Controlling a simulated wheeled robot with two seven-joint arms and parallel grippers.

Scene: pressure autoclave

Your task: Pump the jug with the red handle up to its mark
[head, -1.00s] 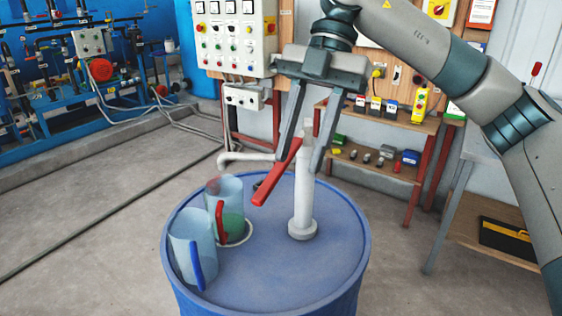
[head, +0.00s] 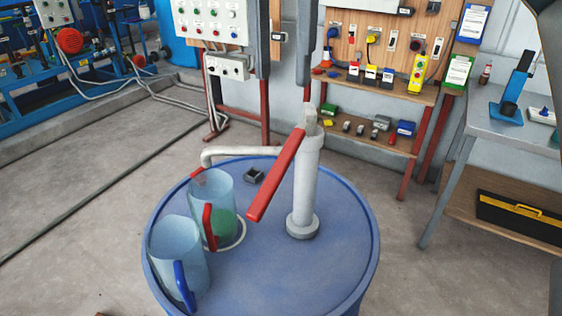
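The clear jug with the red handle (head: 224,196) stands on the blue drum, on a pale ring under the spout (head: 240,152). Green liquid fills its lower part. A small red patch shows near its rim; I cannot tell if this is the mark. The white hand pump (head: 306,190) stands upright on the drum. Its red lever (head: 277,175) slants down to the left. My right gripper (head: 287,65) is open and empty. Its two fingers hang from the top edge, above the lever and apart from it. My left gripper is out of view.
A clear jug with a blue handle (head: 176,245) stands at the drum's (head: 290,275) front left, close to the first jug. A small dark block (head: 254,175) lies behind the lever. Shelves (head: 370,140) and a side table (head: 520,120) stand behind.

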